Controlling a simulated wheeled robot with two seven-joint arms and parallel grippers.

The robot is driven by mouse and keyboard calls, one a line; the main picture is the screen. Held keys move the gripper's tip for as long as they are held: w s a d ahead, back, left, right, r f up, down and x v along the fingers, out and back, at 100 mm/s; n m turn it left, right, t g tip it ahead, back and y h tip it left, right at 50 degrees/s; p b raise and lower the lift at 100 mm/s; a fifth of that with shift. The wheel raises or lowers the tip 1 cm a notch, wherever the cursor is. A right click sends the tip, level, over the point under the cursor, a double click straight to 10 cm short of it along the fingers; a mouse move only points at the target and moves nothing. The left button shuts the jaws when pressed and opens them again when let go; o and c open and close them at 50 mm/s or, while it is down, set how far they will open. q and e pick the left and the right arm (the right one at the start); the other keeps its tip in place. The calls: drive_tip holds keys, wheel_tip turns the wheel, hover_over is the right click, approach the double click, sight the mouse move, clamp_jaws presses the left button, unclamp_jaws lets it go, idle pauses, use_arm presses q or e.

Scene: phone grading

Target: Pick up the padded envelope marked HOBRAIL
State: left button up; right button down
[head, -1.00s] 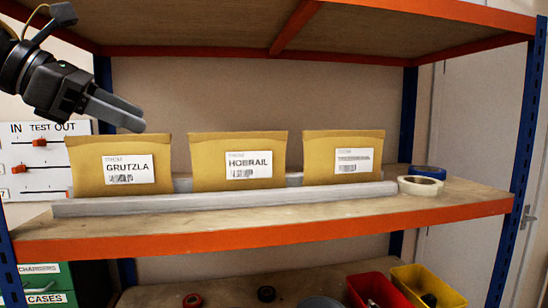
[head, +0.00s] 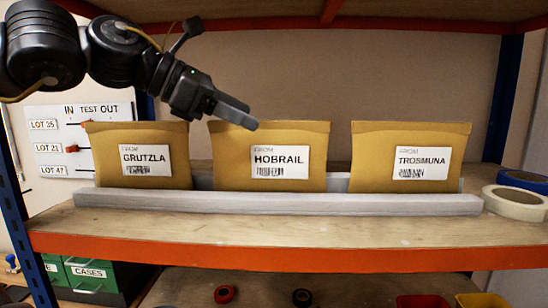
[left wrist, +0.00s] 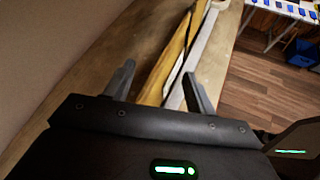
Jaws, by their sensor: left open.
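The padded envelope marked HOBRAIL (head: 230,165) stands upright in the middle of three tan envelopes on the shelf, its white label facing me. My left gripper (head: 240,116) is over its top edge, towards the left half, with the fingers pointing down and right. In the left wrist view the left gripper (left wrist: 160,77) is open, with a tan envelope edge (left wrist: 174,62) showing between and beyond the fingers. I cannot tell from that view whether a finger touches it. My right gripper is not in view.
The GRUTZLA envelope (head: 108,160) stands to the left and the TROSMUNA envelope (head: 375,165) to the right, with gaps between. A pale rail (head: 270,203) runs along their front. Tape rolls (head: 515,203) lie at the right. The upper shelf (head: 420,22) is overhead.

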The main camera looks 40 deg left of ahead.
sight(262, 121)
use_arm(q)
drive_tip(key=p+x, duration=0.1)
drive_tip(key=x, duration=0.1)
drive_tip(key=p+x, duration=0.2)
drive_tip(key=shift+w+d+r, duration=0.1)
drive_tip(key=shift+w+d, duration=0.1)
drive_tip(key=shift+d, duration=0.15)
drive_tip(key=shift+s, duration=0.35)
drive_tip(key=shift+w, duration=0.2)
drive_tip(key=c, duration=0.9)
drive_tip(key=shift+s, duration=0.15)
clamp_jaws()
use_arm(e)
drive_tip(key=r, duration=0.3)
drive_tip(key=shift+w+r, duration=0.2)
